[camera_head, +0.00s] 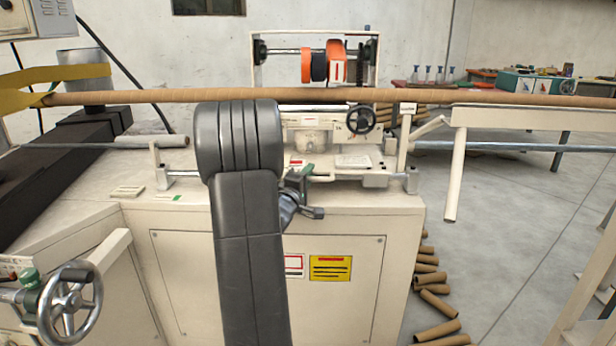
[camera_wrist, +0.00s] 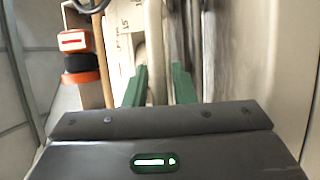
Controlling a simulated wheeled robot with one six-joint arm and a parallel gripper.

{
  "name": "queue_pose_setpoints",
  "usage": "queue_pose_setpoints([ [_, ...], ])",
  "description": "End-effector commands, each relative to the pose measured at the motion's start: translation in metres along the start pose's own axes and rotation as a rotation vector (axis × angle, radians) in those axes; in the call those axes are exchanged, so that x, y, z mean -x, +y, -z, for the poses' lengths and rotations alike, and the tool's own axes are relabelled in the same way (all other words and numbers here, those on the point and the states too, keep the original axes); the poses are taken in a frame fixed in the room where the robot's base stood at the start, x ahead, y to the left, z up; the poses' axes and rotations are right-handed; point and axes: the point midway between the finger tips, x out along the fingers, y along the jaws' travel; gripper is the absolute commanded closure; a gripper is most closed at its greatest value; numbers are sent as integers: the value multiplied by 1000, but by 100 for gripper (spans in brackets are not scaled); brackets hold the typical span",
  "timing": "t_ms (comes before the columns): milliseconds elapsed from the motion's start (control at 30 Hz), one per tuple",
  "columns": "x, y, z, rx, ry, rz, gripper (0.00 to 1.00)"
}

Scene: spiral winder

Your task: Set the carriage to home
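My gripper (camera_head: 303,179) is at the front of the carriage, close to that rail, partly hidden by my arm. In the wrist view its two green fingers (camera_wrist: 158,88) are apart. A pale bar (camera_wrist: 154,40) shows between and beyond them, and I cannot tell if they touch it. My arm hides the left part of the carriage area.
The brown tube (camera_head: 450,96) crosses the whole width above the bench. A frame with orange and dark reels (camera_head: 337,62) stands behind. A large handwheel (camera_head: 70,305) is at lower left. Loose cut tubes (camera_head: 432,300) lie on the floor to the right, where open floor extends.

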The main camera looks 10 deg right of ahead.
Motion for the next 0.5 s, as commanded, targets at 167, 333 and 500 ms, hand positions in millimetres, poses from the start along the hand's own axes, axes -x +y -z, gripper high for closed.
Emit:
queue_pose_setpoints([
  [167,0,1,0,-1,0,-2,100],
  [333,0,2,2,-2,1,-5,100],
  [500,4,5,14,-2,4,-5,100],
])
